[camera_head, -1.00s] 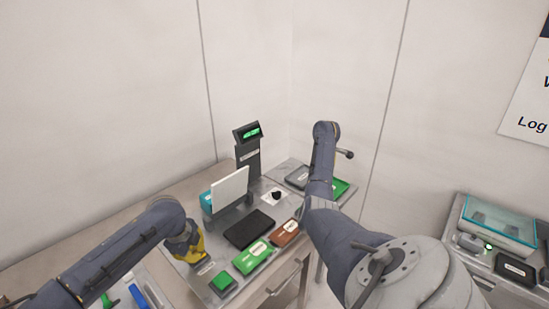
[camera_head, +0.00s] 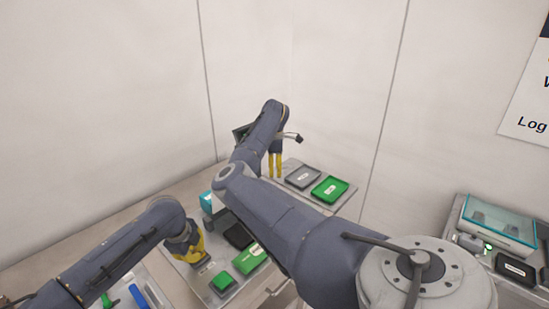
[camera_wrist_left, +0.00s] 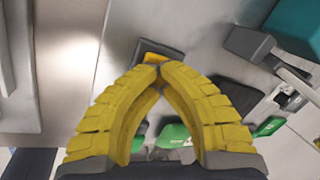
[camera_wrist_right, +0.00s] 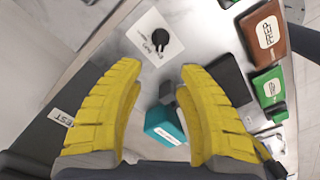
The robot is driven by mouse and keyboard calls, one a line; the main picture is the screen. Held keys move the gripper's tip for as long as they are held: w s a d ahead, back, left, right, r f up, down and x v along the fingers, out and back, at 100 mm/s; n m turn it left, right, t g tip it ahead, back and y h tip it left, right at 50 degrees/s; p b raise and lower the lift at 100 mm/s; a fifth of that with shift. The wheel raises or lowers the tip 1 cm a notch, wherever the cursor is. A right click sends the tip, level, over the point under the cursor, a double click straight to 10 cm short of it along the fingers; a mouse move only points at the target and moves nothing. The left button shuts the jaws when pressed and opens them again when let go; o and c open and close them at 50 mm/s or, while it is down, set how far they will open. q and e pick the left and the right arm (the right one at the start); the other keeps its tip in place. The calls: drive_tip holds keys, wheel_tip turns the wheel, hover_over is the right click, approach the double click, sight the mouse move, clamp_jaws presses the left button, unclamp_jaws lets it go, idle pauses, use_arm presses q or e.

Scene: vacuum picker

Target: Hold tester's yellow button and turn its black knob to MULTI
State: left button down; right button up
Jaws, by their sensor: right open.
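The black knob (camera_wrist_right: 160,38) stands on a white plate (camera_wrist_right: 143,32) in the right wrist view. In the head view my right arm hides it. My right gripper (camera_wrist_right: 160,68) is open and empty, with the knob beyond the gap between its fingertips. It also shows in the head view (camera_head: 275,174), pointing down. The yellow button (camera_wrist_left: 156,57) sits on a dark block (camera_wrist_left: 146,50) in the left wrist view. My left gripper (camera_wrist_left: 160,69) is shut, its tips together right at the button's near edge. Whether they touch it I cannot tell. It also shows in the head view (camera_head: 196,260).
A grey tray (camera_head: 303,177) and a green tray (camera_head: 330,189) lie right of my right gripper. Green and brown PREP boxes (camera_wrist_right: 266,32) and a teal box (camera_wrist_right: 165,125) are near the knob. A dark column labelled TEST (camera_wrist_right: 62,117) stands close to the right gripper's left finger.

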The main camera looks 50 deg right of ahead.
wheel_tip(320, 180, down, 12)
drive_tip(key=shift+r, duration=0.15)
idle(0.4)
clamp_jaws()
idle(0.4)
